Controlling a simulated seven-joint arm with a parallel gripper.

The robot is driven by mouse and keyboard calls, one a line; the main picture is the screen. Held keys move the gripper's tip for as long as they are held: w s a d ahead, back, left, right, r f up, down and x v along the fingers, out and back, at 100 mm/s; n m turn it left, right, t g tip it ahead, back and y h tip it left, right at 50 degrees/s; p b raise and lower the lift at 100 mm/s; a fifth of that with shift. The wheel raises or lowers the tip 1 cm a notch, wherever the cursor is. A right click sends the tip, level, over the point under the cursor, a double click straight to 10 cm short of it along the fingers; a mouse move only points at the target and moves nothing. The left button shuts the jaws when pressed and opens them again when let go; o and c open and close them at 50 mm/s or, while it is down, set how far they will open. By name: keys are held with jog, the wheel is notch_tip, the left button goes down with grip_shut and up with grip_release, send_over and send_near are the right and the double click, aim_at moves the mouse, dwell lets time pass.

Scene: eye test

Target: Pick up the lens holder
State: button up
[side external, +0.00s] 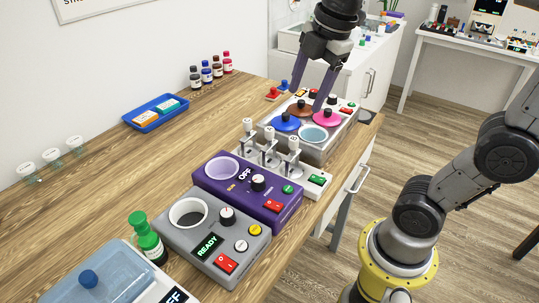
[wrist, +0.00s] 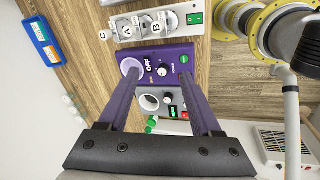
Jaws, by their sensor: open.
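I cannot tell for sure which object is the lens holder. A white stand (side external: 268,160) with several upright posts and white knobs is in mid-bench; in the wrist view this stand (wrist: 193,19) shows round tops lettered A, B and C. My gripper (side external: 303,97) is open, its two purple fingers pointing down above the grey unit (side external: 342,130) with blue, brown and pink lids, behind the white stand. In the wrist view, my gripper (wrist: 157,80) has nothing between its fingers; the purple unit shows beyond them.
A purple unit (side external: 292,218) and a grey unit (side external: 180,237) line the bench's front edge, with a green bottle (side external: 147,240) beside them. A blue tray (side external: 143,120), small dark bottles (side external: 206,74) and clear jars (side external: 52,158) stand at the back. The middle-left bench is clear.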

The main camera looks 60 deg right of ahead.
aim_at(269, 137)
jog(key=w+d+f+n+g, duration=0.3)
jog(key=w+f, duration=0.1)
jog(key=w, duration=0.7)
jog(key=f, duration=0.6)
jog(key=d+f, duration=0.1)
jog(key=f, duration=0.2)
jog(key=shift+w+d+f, duration=0.1)
jog(key=shift+w+f, duration=0.2)
jog(key=shift+f, duration=0.05)
jog(key=shift+d+f, duration=0.1)
jog(key=shift+f, duration=3)
grip_shut()
